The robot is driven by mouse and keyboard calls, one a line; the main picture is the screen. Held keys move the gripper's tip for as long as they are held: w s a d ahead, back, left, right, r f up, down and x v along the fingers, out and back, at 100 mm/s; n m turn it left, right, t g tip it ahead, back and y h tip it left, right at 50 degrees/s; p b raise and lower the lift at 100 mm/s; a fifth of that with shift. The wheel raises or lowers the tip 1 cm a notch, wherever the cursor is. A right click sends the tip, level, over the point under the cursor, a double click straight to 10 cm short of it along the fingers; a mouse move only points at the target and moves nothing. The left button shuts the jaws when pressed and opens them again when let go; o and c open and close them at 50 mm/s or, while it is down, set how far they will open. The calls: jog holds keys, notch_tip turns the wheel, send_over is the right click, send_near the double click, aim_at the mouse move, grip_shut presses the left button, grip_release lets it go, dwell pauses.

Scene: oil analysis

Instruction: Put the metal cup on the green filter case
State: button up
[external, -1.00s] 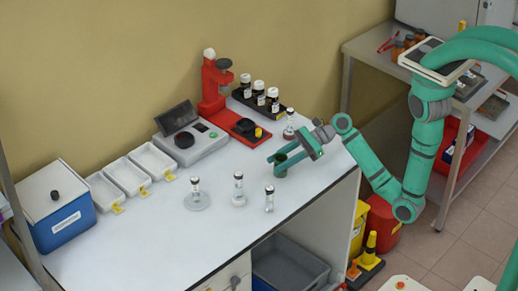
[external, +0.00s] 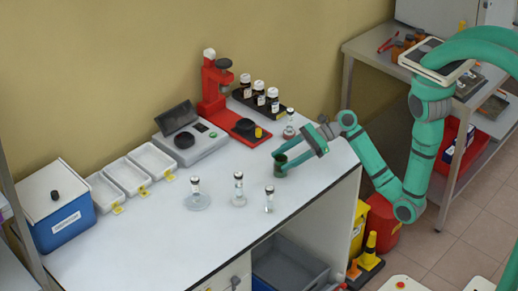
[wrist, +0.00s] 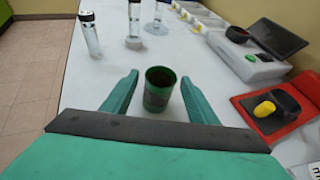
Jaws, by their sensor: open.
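A small green cylindrical vessel (wrist: 158,92) with a dark inside and a dark grey-brown band stands upright on the white bench. It also shows in the external view (external: 280,168) near the bench's right end. I cannot tell whether it is the green filter case, the metal cup, or both together. My gripper (wrist: 160,77) is open, with one finger on each side of this vessel and visible gaps between. It also shows in the external view (external: 281,160). No separate bare-metal cup can be made out.
Several small glass vessels, one of them a vial (external: 269,199), stand left of my gripper. A red press (external: 213,90), a grey instrument (external: 190,143), a rack of dark bottles (external: 258,98) and a flask (external: 289,128) stand behind. The bench front is largely clear.

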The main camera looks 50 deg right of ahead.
jog(key=v, duration=0.9)
jog(key=shift+d+r, duration=0.2)
jog(key=shift+d, duration=0.1)
